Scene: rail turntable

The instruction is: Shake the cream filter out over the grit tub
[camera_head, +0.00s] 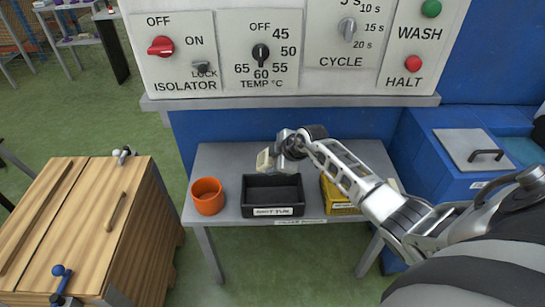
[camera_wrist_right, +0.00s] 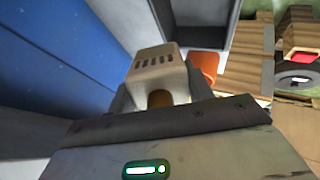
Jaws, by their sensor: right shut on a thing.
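The cream filter (camera_head: 264,160) is a small pale block held in my right gripper (camera_head: 281,151), whose arm comes in from the right. In the right wrist view the filter (camera_wrist_right: 158,68) shows a row of dark slots on its face and sits between the fingers. The grit tub (camera_head: 272,210) is a black open box with a white label on its front, standing on the grey table. The filter appears above the tub's back left edge in the head view; its exact height is hard to tell. My left gripper is not in view.
An orange cup (camera_head: 208,197) stands left of the tub, and a yellow bin (camera_head: 337,198) stands right, partly behind my arm. The control panel (camera_head: 300,50) overhangs behind the table (camera_head: 220,162). A wooden cabinet (camera_head: 125,235) is at left, a blue cabinet (camera_head: 445,170) at right.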

